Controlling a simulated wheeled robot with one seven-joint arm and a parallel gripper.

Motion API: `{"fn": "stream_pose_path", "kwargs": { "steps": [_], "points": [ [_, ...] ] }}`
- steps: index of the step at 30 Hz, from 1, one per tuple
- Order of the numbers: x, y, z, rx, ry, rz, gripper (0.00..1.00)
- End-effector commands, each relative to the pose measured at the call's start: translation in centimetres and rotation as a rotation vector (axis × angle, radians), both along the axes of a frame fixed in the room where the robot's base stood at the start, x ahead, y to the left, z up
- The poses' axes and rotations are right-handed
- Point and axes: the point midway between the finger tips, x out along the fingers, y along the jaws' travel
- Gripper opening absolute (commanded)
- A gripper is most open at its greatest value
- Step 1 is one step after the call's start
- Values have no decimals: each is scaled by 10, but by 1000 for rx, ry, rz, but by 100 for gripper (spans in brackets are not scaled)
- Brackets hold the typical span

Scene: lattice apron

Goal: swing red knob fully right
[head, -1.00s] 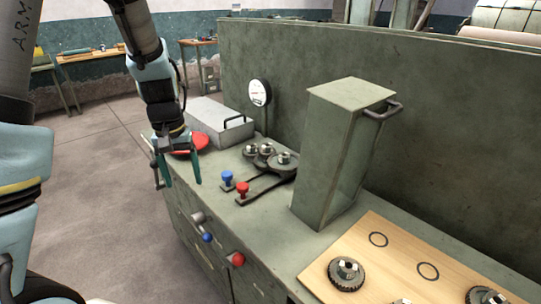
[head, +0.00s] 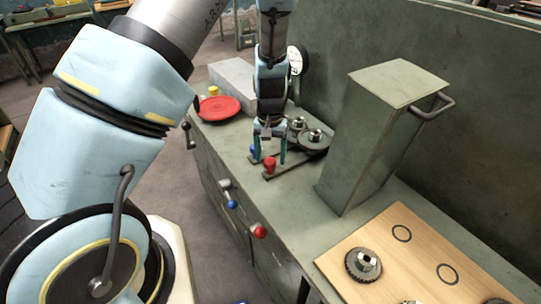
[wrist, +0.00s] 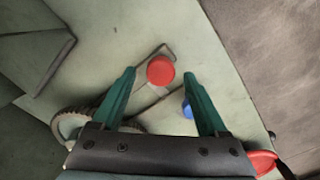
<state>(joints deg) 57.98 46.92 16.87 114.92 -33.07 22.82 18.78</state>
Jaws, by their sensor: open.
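The red knob (head: 269,166) stands on the bench top near its front edge, beside a blue knob (head: 254,152). My gripper (head: 268,160) is open and points down over the red knob, with one finger on each side of it in the picture. In the wrist view the red knob (wrist: 160,70) shows between the fingertips, with a gap on both sides. I cannot tell whether the tips are level with it. The blue knob (wrist: 187,110) is partly hidden behind the right finger. Another red knob (head: 258,231) sits on the bench's front face.
Metal gears (head: 313,140) sit just behind the knobs. A tall green box (head: 365,140) with a handle stands to the right. A red plate (head: 219,107) and a grey case (head: 233,83) are at the left. A blue-knobbed lever (head: 230,196) juts from the front face.

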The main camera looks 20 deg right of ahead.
Motion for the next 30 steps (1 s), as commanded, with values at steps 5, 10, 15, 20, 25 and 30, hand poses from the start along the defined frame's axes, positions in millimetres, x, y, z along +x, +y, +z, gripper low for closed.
{"fn": "stream_pose_path", "kwargs": {
  "steps": [5, 10, 15, 20, 25, 30],
  "points": [
    [0, 1, -13, 1, 1, 1, 76],
    [0, 0, -16, -1, 1, 0, 76],
    [0, 0, -16, -1, 1, 0, 74],
    [0, 0, -16, -1, 1, 0, 56],
    [0, 0, -16, 0, 0, 0, 37],
    [0, 0, -16, 0, 0, 1, 18]
  ]
}}
